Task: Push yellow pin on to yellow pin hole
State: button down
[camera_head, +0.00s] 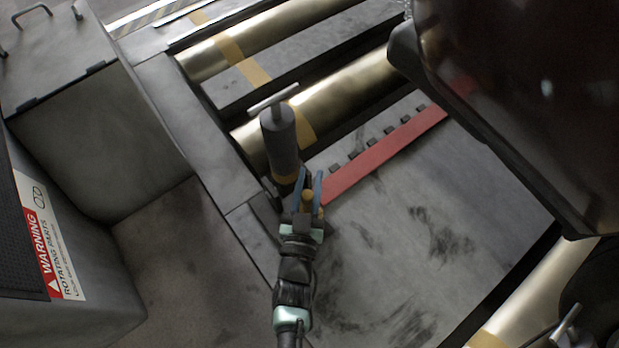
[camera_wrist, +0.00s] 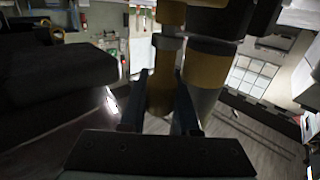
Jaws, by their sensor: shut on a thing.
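My gripper (camera_head: 310,186) is shut on the yellow pin (camera_wrist: 160,85), which stands between its two blue-grey fingers in the wrist view. In the head view only a little yellow of the pin (camera_head: 308,200) shows between the fingers. A dark upright cylinder (camera_head: 281,140) with a pale T-handle and a yellow band stands just beyond the gripper, up and to the left. In the wrist view the cylinder's yellow band (camera_wrist: 207,70) is close beside the pin. I cannot make out the yellow pin hole in either view, nor whether the pin touches the cylinder.
Brassy rollers (camera_head: 330,95) with yellow stripes lie beyond the gripper. A red strip (camera_head: 390,150) with black tabs runs to the right. A grey box with a warning label (camera_head: 45,250) stands at left. A large dark body (camera_head: 520,90) fills the upper right.

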jog(key=shift+f, duration=0.3)
jog(key=c, duration=0.6)
grip_release()
jog(key=shift+o, duration=0.2)
jog(key=shift+a, duration=0.1)
